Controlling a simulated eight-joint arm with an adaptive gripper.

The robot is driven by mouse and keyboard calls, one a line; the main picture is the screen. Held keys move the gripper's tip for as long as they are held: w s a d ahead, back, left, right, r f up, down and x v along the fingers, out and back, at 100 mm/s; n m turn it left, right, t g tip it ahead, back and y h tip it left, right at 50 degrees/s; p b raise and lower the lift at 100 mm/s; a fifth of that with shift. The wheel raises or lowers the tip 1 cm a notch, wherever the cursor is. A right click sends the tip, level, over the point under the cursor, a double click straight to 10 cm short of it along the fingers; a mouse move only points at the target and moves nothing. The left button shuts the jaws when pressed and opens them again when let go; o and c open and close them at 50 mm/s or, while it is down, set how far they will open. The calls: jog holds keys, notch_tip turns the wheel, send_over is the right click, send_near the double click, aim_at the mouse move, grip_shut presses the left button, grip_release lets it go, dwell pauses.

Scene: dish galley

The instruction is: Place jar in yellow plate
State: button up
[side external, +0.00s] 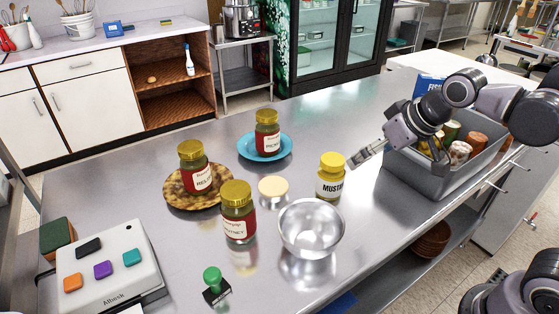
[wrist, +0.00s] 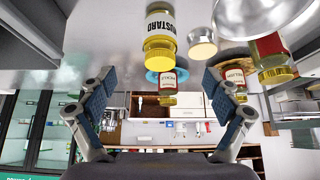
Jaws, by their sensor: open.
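A yellow-and-brown mottled plate (side external: 172,200) lies on the steel counter, with a red-labelled, yellow-lidded jar (side external: 195,170) standing on it. A similar jar (side external: 238,212) stands on bare counter in front of it. Another similar jar (side external: 267,135) stands on a blue plate (side external: 246,152) farther back. A yellow mustard jar (side external: 330,180) stands right of centre; it also shows in the wrist view (wrist: 160,28). My gripper (side external: 358,158) is open and empty, above the counter and right of the mustard jar. Its spread fingers (wrist: 160,88) frame the blue-plate jar (wrist: 168,82) in the distance.
A metal bowl (side external: 311,228) stands in front of the mustard jar. A grey bin (side external: 425,179) of cans and boxes is at right. A green-handled stamp (side external: 213,280) and a button device (side external: 105,262) are at front left.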

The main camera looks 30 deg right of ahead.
jog(key=s+d+f, duration=0.2)
jog(key=s+f, duration=0.3)
jog(key=shift+s+d+t, duration=0.2)
jog(key=shift+s+t, duration=0.1)
jog(key=shift+s, duration=0.05)
